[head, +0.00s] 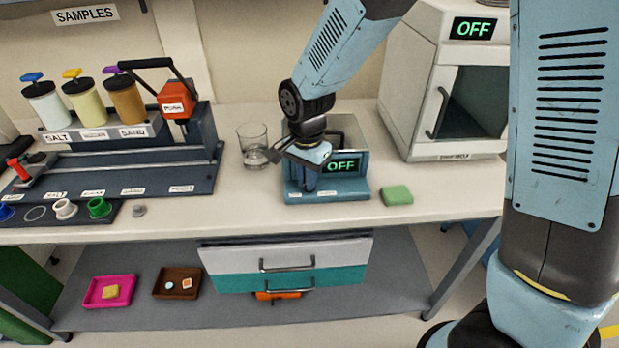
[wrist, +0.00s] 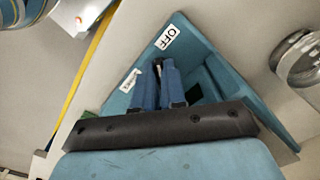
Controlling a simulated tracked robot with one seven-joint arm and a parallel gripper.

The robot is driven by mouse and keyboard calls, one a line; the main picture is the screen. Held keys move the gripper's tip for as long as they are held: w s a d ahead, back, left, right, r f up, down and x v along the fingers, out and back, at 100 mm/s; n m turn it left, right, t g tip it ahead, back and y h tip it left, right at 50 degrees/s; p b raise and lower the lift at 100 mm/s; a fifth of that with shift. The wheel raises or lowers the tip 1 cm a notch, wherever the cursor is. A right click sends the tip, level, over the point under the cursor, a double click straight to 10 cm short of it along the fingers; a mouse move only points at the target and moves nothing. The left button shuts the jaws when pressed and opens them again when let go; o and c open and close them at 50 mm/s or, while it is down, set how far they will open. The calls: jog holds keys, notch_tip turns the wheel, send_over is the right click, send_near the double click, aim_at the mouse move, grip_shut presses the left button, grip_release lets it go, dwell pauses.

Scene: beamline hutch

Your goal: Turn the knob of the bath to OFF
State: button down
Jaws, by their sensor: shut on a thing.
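The bath (head: 355,187) is a blue box with a metal-rimmed top on the bench, and its display (head: 341,166) reads OFF. My gripper (head: 308,188) reaches down at the left of its front face, beside the display. In the wrist view my gripper (wrist: 168,72) has its blue fingers close together at the bath's front (wrist: 215,70), shut on the knob. The knob is almost wholly hidden by the fingers, so its pointing direction cannot be told. A label (wrist: 167,37) reading OFF lies just beyond the fingertips.
A glass beaker (head: 254,147) stands close left of the bath. A green block (head: 397,195) lies to its right. A white oven-like unit (head: 408,90) with its own OFF display stands behind right. Drawers (head: 225,281) hang below the bench.

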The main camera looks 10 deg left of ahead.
jog(key=shift+w+r, duration=0.1)
jog(key=shift+w, duration=0.05)
jog(key=c, duration=1.2)
grip_release()
notch_tip(320, 180, up, 14)
jog(key=shift+f, duration=0.2)
jog(key=s+d+r+n+t, duration=0.2)
jog(key=d+r, duration=0.3)
jog(key=d, duration=0.8)
jog(key=s+d+r+n+t, duration=0.15)
jog(key=d+r, duration=0.35)
jog(key=d, duration=0.7)
jog(key=s+d+n+t, duration=0.1)
jog(key=s+d+t, duration=0.1)
jog(key=s+d, duration=0.6)
jog(key=shift+r+n, duration=0.35)
